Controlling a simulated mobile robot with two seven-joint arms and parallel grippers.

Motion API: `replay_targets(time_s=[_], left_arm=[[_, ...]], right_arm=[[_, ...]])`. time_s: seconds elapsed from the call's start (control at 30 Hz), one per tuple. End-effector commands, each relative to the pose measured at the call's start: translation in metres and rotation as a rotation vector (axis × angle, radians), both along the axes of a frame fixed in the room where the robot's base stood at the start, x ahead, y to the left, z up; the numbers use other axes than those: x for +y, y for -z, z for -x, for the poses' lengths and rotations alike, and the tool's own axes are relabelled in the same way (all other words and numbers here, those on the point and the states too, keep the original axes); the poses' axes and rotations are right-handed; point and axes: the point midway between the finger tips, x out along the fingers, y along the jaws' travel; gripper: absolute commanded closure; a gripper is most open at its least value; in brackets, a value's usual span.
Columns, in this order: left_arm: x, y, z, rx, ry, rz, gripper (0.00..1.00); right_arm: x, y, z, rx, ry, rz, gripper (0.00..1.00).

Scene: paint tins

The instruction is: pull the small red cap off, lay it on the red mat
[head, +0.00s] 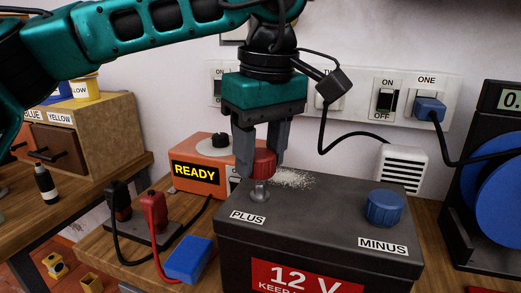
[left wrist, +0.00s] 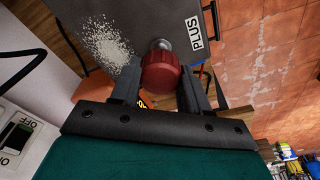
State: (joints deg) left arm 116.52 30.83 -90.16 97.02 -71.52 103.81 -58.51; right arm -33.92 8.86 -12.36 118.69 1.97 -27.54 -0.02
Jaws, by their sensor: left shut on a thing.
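My left gripper (head: 259,168) is shut on the small red cap (head: 263,161), with a finger on each side of it. The cap is right over the metal post (head: 259,192) marked PLUS on the dark battery (head: 310,225). The post shows below the cap; I cannot tell whether they still touch. In the left wrist view the red cap (left wrist: 160,72) sits between the fingers, with the post (left wrist: 160,45) just beyond it. The red mat is not in view. My right gripper is not in view.
A blue cap (head: 384,208) sits by the MINUS label. Whitish powder (head: 290,179) lies on the battery top. An orange READY box (head: 200,165) stands behind; red and black clamps (head: 153,212) and a blue block (head: 188,259) are left. A white vented box (head: 402,167) stands behind right.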

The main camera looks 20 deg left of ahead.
Motion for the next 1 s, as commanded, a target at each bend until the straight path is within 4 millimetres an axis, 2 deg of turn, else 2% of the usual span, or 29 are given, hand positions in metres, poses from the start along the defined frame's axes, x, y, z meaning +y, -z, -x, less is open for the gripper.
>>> replay_targets(time_s=[0.33, 0.8, 1.0], left_arm=[[0.000, -0.002, 0.000, 0.000, 0.000, 0.000, 0.91], [0.000, -0.038, 0.000, 0.001, 0.000, 0.000, 0.91], [0.000, -0.040, 0.000, 0.001, 0.000, -0.001, 0.91]], right_arm=[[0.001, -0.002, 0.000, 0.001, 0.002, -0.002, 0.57], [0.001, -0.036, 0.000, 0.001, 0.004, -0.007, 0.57], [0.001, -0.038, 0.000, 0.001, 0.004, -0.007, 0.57]])
